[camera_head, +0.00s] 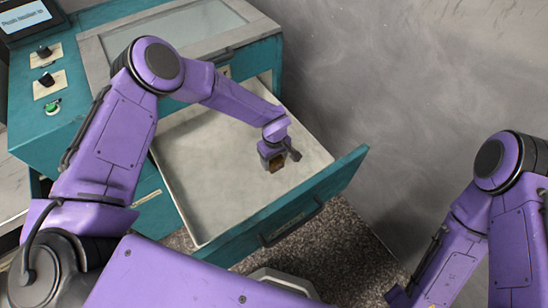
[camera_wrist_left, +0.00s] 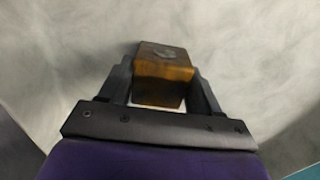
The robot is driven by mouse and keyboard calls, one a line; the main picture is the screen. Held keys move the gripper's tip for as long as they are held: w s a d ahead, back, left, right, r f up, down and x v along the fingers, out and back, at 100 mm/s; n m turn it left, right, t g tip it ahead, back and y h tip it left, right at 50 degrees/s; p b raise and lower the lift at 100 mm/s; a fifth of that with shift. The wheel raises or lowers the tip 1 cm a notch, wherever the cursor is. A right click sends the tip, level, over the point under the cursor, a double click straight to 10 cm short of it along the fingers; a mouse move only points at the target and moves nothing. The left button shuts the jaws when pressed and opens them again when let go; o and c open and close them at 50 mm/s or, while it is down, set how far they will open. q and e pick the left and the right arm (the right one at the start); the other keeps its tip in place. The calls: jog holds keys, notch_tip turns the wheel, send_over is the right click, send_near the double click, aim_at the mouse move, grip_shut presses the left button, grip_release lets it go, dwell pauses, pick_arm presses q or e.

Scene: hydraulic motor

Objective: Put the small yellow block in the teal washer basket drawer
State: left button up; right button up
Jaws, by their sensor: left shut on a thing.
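The small yellow block (camera_wrist_left: 162,75) is dark amber, with a grey mark on its top face. My left gripper (camera_wrist_left: 160,80) is shut on it, with one dark finger on each side. In the head view, the block (camera_head: 277,163) shows as a small brownish piece at the tip of my left gripper (camera_head: 275,162). The teal washer basket drawer (camera_head: 215,195) is pulled open, with a pale grey floor and a teal front. The left gripper and block are over the drawer's inside, toward its right part. I cannot tell whether the block touches the floor. My right gripper is not in view.
The teal washer cabinet (camera_head: 100,120) with a glass-topped lid (camera_head: 175,30) stands behind the drawer. A control panel with a screen (camera_head: 28,15) and knobs is at upper left. The drawer's front wall (camera_head: 290,215) has a dark handle. Grey floor lies to the right.

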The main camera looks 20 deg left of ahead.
pick_arm(q)
jog(key=shift+f, duration=0.1)
jog(key=o, duration=1.4)
notch_tip(320, 180, up, 12)
jog(key=shift+r+b, duration=0.2)
jog(key=shift+b, duration=0.2)
